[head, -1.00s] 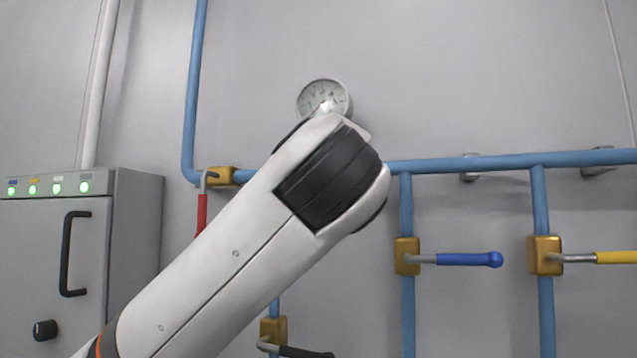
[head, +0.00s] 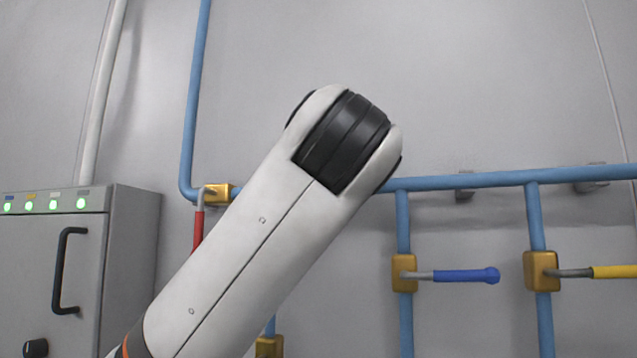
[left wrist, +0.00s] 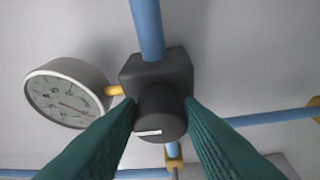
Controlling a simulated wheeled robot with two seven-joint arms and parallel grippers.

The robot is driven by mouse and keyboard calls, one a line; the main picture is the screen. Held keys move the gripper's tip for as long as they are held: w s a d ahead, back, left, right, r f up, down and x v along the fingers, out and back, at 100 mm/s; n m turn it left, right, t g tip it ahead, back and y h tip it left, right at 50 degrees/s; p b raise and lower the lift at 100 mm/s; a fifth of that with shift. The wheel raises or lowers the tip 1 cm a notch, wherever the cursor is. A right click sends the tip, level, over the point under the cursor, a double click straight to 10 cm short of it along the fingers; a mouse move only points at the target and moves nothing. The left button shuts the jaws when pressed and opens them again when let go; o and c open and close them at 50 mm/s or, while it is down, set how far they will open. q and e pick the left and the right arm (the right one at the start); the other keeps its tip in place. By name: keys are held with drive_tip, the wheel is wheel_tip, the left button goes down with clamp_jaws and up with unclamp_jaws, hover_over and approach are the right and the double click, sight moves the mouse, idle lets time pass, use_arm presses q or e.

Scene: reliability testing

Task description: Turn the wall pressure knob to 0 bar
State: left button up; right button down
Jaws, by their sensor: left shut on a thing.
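In the left wrist view the round black pressure knob (left wrist: 162,108) sits on a dark block (left wrist: 158,69) on the wall. A short white mark on the knob's face lies nearly level, toward its lower left. My left gripper (left wrist: 160,102) has its green fingers on either side of the knob and is shut on it. The round pressure gauge (left wrist: 68,94) is left of the knob; its needle is too small to read surely. In the head view my left arm hides the knob, gauge and gripper. My right gripper is not in view.
A blue pipe (head: 470,182) runs along the wall, with valves bearing a red handle (head: 198,228), a blue handle (head: 465,276) and a yellow handle (head: 612,271). A grey cabinet (head: 130,245) with green lights stands at left. The upper wall is clear.

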use_arm(q)
drive_tip(key=o, duration=1)
drive_tip(key=shift+a, duration=0.15)
drive_tip(key=s+b, duration=0.5)
drive_tip(key=s, duration=0.7)
drive_tip(key=shift+d+f, duration=0.4)
drive_tip(key=shift+d, duration=0.05)
